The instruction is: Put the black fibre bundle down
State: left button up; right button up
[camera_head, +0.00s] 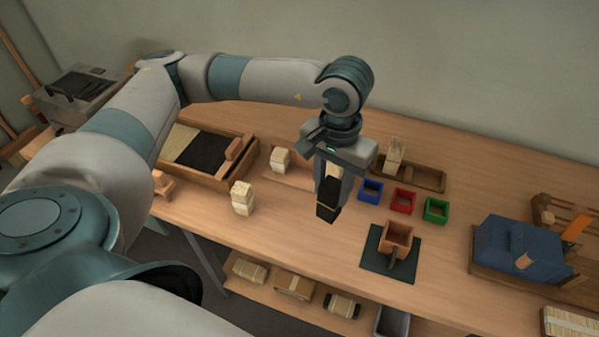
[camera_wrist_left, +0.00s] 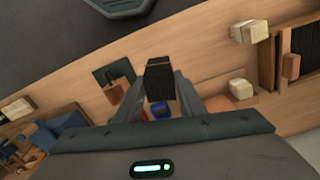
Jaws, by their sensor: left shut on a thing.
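My left gripper (camera_head: 331,186) is shut on the black fibre bundle (camera_head: 327,211) and points down over the middle of the table. The bundle hangs upright below the fingers, and its paler top shows between them. In the left wrist view the bundle (camera_wrist_left: 159,80) sits between the two fingers (camera_wrist_left: 161,92). It looks to be held above the tabletop, but the exact gap to the surface cannot be told. My right gripper is in neither view.
Blue (camera_head: 370,190), red (camera_head: 403,201) and green (camera_head: 435,209) boxes stand right of the bundle. A brown box (camera_head: 397,235) stands on a dark mat (camera_head: 376,265). Pale bundles (camera_head: 242,198) stand left, near a divided tray (camera_head: 215,181). Bare tabletop (camera_head: 300,225) lies front-left of the bundle.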

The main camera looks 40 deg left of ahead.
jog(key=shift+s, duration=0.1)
pick_arm(q)
jog(key=shift+w, duration=0.1)
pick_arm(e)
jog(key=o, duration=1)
pick_arm(q)
jog(key=shift+w+a+r+n, duration=0.15)
jog(key=shift+w+n, duration=0.15)
jog(key=shift+n, duration=0.4)
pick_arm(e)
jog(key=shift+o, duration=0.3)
pick_arm(q)
jog(key=w+a+r+m, duration=0.2)
jog(key=w+a+m, duration=0.4)
jog(key=m, duration=1.1)
jog(key=w+a+r+m, duration=0.2)
jog(key=w+a+m, duration=0.5)
jog(key=m, duration=1)
jog(key=a, duration=0.2)
jog(key=shift+w+a+r+m, duration=0.3)
jog(key=shift+a, duration=0.05)
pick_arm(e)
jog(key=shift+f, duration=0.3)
